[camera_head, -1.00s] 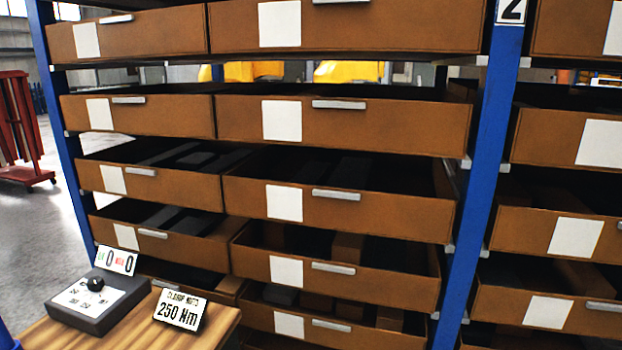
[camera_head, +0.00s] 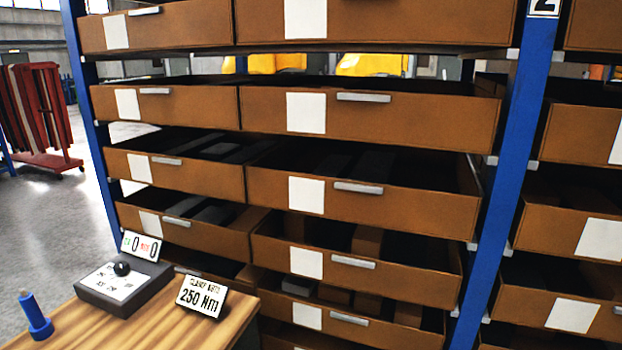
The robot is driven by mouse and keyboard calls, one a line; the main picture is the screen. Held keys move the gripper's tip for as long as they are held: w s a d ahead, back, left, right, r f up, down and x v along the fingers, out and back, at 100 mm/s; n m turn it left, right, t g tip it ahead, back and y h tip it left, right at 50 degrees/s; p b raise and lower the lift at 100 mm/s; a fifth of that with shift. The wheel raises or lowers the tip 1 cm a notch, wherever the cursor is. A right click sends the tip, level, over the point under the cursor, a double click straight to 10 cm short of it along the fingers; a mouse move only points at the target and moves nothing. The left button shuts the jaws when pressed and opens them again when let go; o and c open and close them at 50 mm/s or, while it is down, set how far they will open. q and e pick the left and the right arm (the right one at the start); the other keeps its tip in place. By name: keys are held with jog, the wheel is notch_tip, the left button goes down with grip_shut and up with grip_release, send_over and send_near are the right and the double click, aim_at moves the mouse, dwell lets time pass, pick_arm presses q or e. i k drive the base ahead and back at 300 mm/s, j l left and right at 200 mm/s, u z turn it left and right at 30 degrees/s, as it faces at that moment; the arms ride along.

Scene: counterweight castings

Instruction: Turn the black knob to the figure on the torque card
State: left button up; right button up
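The black knob (camera_head: 122,268) sits on a white dial plate (camera_head: 112,281) on top of a dark grey box (camera_head: 134,296). The box stands on a wooden table at the lower left. The dial's figures are too small to read, and I cannot tell where the knob points. The torque card (camera_head: 201,296) stands tilted to the right of the box and reads 250 Nm. A small sign (camera_head: 142,246) behind the knob shows a green mark with 0 and a red mark with 0. Neither of my grippers is in view.
A blue peg-like object with a round base (camera_head: 38,318) stands on the wooden table (camera_head: 130,333) left of the box. A blue-framed rack (camera_head: 505,190) with several brown bins (camera_head: 365,190) rises behind the table. A red rack (camera_head: 42,118) stands on the open floor at far left.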

aim_at(122, 267)
jog(key=u, duration=1.25)
jog(key=i+l+z, duration=0.25)
jog(key=l+z, duration=0.15)
jog(key=i+l+z, duration=0.45)
jog(key=k, duration=0.1)
